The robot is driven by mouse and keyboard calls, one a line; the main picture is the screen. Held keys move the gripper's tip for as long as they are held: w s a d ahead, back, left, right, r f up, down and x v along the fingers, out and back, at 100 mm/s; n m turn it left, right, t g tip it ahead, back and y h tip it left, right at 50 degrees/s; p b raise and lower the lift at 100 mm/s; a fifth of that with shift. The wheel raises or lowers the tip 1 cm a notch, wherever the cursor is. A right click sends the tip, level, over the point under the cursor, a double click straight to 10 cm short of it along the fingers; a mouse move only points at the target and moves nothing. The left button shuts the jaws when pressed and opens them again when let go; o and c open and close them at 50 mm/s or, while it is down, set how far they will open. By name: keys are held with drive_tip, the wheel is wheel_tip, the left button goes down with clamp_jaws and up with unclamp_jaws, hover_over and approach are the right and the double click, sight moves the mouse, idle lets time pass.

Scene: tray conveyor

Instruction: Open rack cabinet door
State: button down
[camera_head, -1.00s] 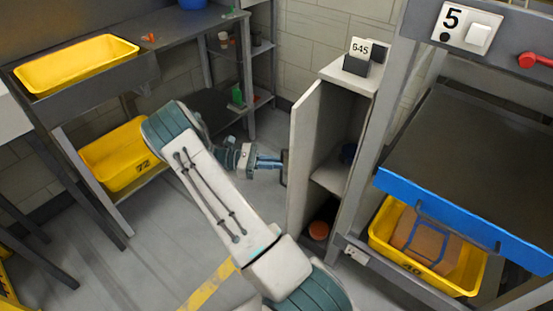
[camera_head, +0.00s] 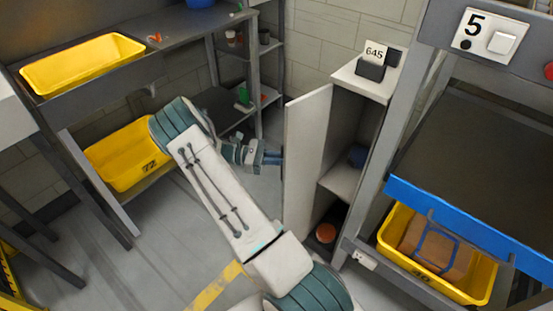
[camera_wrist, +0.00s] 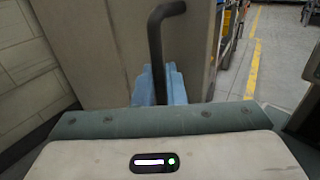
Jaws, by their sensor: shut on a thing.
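The rack cabinet (camera_head: 394,81) is a narrow, pale cabinet at the centre right of the head view. Its door (camera_head: 306,160) stands swung open to the left, and the shelves inside show. My gripper (camera_head: 274,158) is at the outer face of the door. In the wrist view my gripper's blue fingers (camera_wrist: 160,87) are shut on the dark bent door handle (camera_wrist: 155,45), with the pale door (camera_wrist: 100,50) behind it. In the head view the handle is hard to make out.
An orange ball-like object (camera_head: 325,233) lies in the cabinet's lower part. A card marked 645 (camera_head: 375,53) stands on top. A yellow bin (camera_head: 117,165) stands at left. Floor is clear below the door.

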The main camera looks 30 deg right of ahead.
drive_tip(key=c, duration=1.5)
unclamp_jaws()
drive_tip(key=shift+s+d, duration=0.2)
drive_tip(key=shift+d, duration=0.25)
drive_tip(key=shift+c, duration=0.2)
drive_tip(key=shift+o, duration=0.3)
drive_tip(key=shift+s+d, duration=0.1)
drive_tip(key=v, duration=1.4)
drive_tip(key=shift+a+b, duration=0.35)
drive_tip(key=shift+b, duration=0.1)
drive_tip(key=s+a+r+m+t+y+p, duration=0.1)
drive_tip(key=s+r+m+t+y+p, duration=0.25)
drive_tip(key=r, duration=0.55)
drive_tip(key=s+a+r+m+t+y+p, duration=0.1)
drive_tip(key=s+r+t+y+p, duration=0.1)
drive_tip(key=s+r+y, duration=0.55)
drive_tip(key=s+a+r+m+t+y+p, duration=0.1)
drive_tip(key=s+a+r+m+t+p, duration=0.2)
drive_tip(key=s+a+r+t, duration=0.1)
drive_tip(key=s+a+r+m+t+y+p, duration=0.1)
drive_tip(key=s+a+r+m+t+p, duration=0.2)
drive_tip(key=s+r, duration=0.6)
drive_tip(key=s+a+t, duration=0.1)
drive_tip(key=a+t, duration=0.1)
drive_tip(key=shift+s+a+r+y, duration=0.3)
drive_tip(key=shift+a, duration=0.1)
